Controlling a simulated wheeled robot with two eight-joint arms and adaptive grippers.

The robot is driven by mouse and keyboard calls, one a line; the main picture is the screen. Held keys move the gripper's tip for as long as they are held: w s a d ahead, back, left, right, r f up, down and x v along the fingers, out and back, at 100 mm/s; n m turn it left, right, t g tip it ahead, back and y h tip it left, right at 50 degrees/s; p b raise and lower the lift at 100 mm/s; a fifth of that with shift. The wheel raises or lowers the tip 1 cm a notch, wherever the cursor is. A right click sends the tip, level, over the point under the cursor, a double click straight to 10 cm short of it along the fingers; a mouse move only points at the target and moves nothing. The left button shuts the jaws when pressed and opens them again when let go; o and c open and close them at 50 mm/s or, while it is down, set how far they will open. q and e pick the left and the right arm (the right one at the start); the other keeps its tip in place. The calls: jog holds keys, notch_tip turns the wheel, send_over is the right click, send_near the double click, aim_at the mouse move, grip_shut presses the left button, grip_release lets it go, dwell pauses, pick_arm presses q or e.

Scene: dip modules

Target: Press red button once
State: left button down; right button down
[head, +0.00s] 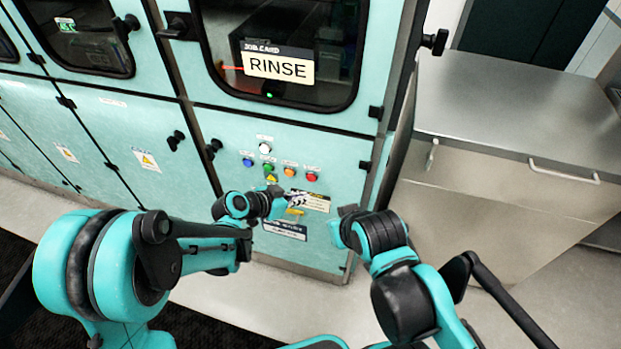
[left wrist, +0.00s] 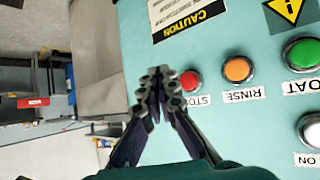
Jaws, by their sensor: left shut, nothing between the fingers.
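The red button (head: 311,177) is the rightmost of the coloured buttons on the teal machine panel. In the left wrist view the red button (left wrist: 190,81) shows beside my left gripper's fingertips, with a partly covered label under it. My left gripper (head: 300,198) is shut and empty, in front of the panel and just below the button row in the head view. It also shows in the left wrist view (left wrist: 157,78). Whether its tips touch the panel I cannot tell. My right gripper (head: 342,212) is at the right, apart from the panel; its fingers are not clear.
An orange button (left wrist: 239,70), a green button (left wrist: 303,54) and a white button (left wrist: 312,131) are close by. A blue button (head: 247,162) sits at the row's left. A window with a RINSE card (head: 279,67) is above. A metal cabinet (head: 500,110) stands right.

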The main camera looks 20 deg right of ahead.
pick_arm(q)
jog(key=shift+w+d, duration=0.5)
jog(key=shift+w, duration=0.25)
jog(key=shift+w+d, duration=0.5)
jog(key=shift+w, duration=0.2)
jog(key=shift+w, duration=0.15)
dwell(0.3)
jog(key=shift+w+d, duration=0.2)
jog(key=shift+d, duration=0.05)
jog(key=shift+w+d, duration=0.2)
jog(key=shift+w, duration=0.2)
dwell(0.7)
jog(key=shift+s+b, duration=0.1)
jog(key=shift+b, duration=0.2)
jog(key=shift+s+a, duration=0.45)
jog(key=shift+s, duration=0.2)
jog(key=s+a, duration=0.2)
jog(key=s, duration=0.2)
jog(key=shift+s+a+b, duration=0.1)
jog(key=shift+a+b, duration=0.3)
